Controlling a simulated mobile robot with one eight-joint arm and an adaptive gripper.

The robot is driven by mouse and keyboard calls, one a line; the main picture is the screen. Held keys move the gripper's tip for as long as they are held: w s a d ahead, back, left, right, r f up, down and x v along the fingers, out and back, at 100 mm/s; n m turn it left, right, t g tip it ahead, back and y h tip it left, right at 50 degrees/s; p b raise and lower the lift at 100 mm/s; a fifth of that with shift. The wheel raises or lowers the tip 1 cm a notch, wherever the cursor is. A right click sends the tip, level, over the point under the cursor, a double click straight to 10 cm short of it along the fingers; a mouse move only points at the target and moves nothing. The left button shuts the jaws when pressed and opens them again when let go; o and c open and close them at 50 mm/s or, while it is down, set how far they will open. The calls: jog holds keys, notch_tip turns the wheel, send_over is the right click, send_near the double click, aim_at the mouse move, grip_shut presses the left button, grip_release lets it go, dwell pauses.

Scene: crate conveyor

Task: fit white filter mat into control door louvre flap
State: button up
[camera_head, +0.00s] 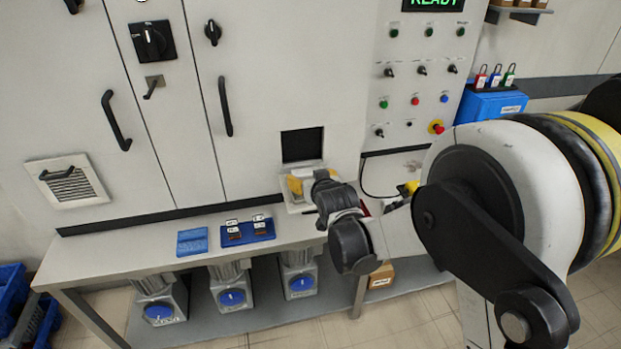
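A dark square opening (302,145) is in the lower right of the white cabinet front. Just below it, a pale framed panel (283,184) juts out above the bench, looking like a lowered flap, with a yellowish patch (294,184) on it. My gripper is at this panel, mostly hidden behind my dark wrist, so its fingers and anything held cannot be made out. A second louvre (72,188) with slats and a black handle sits flat on the cabinet at the left. I cannot make out a separate white filter mat.
A bench (130,257) runs below the cabinet, bearing a blue pad (192,241) and a blue tray (262,239) with small parts. Several motor-like units stand on its lower shelf. A control panel (402,50) is right of the opening. Blue crates (12,290) stand lower left.

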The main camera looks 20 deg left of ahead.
jog(key=shift+f+b, duration=0.35)
jog(key=shift+f, duration=0.1)
jog(key=o, duration=1.1)
jog(key=shift+c, duration=0.2)
